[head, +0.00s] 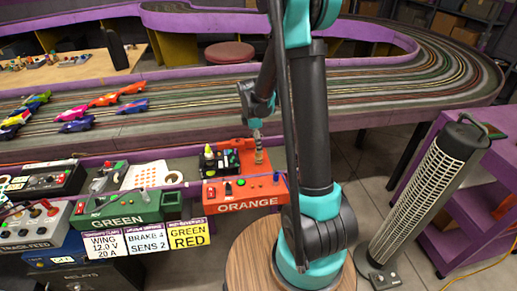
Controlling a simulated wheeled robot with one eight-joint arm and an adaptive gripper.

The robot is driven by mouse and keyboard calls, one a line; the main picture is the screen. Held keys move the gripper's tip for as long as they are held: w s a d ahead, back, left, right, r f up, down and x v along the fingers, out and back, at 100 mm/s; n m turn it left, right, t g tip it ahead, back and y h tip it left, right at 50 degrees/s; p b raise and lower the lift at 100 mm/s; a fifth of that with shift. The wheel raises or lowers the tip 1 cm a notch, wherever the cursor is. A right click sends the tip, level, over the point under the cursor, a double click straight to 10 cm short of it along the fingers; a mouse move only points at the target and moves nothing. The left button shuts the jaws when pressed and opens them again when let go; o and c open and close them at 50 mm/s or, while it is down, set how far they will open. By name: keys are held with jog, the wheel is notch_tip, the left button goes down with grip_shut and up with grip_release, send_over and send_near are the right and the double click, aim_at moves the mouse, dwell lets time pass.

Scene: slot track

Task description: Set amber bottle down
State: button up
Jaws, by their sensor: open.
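My gripper (258,151) points down at the back of the orange control box (245,191), near its right end. It is open. It is small in the picture, and its fingertips are hard to separate from what is behind them. A small dark bottle-like thing with a yellow pointed tip (208,153) stands upright behind the left part of the orange box, left of my gripper and apart from it. I cannot tell if it is the amber bottle. No other bottle can be clearly made out near the gripper.
A green control box (118,209) and a white sheet with orange dots (152,175) lie to the left. Slot cars (75,125) stand on the track (170,122) behind. A tower heater (425,190) and purple shelf (478,190) are at right.

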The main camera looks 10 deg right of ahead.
notch_tip(320, 180, up, 9)
jog(key=a, duration=0.1)
jog(key=shift+f, duration=0.2)
